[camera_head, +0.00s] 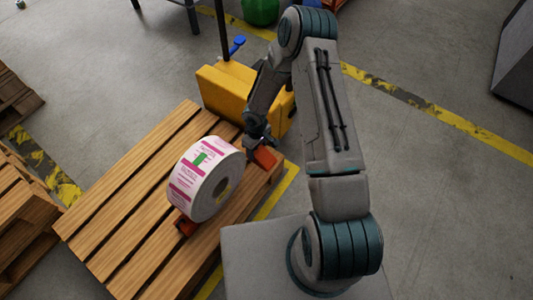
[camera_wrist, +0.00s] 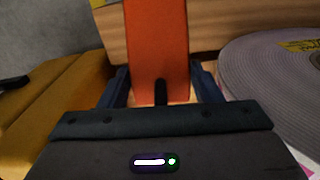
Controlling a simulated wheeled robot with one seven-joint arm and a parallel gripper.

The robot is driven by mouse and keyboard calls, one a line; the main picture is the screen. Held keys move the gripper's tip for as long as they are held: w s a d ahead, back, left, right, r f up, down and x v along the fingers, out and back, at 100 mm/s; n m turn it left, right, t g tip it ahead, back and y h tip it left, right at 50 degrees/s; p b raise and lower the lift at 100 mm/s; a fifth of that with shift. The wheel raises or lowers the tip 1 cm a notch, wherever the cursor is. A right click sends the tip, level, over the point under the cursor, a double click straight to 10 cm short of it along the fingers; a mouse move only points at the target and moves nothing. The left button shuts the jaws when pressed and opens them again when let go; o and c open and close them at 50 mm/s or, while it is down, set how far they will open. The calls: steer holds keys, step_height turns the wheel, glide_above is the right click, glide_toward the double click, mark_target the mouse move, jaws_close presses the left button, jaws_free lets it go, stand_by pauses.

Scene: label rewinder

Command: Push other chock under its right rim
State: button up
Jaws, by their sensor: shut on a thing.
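A large label roll (camera_head: 205,178), white with pink and green labels, stands on its rim on a wooden pallet (camera_head: 120,230). An orange-red chock (camera_head: 184,225) sits at the roll's lower left side. My gripper (camera_head: 256,142) is at the roll's upper right side, shut on the other orange chock (camera_head: 264,158). In the wrist view that orange chock (camera_wrist: 157,50) stands between the two fingers, and the roll's grey side (camera_wrist: 275,85) shows close on the right. Whether this chock touches the roll cannot be told.
A yellow pallet-jack body (camera_head: 232,92) with a dark upright handle stands just behind the pallet; it also fills the left of the wrist view (camera_wrist: 50,110). More wooden pallets (camera_head: 20,210) lie at the left. Yellow floor stripes border open grey floor.

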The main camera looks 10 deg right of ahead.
steer(key=w+f, duration=0.1)
steer(key=w+a+f+b, duration=0.1)
steer(key=f, duration=0.1)
steer(key=w+a+f+b, duration=0.1)
steer(key=f, duration=0.1)
steer(key=shift+a, duration=0.2)
steer(key=shift+f+b, duration=0.35)
steer(key=shift+f, duration=0.1)
steer(key=shift+f, duration=0.1)
steer(key=o, duration=1.2)
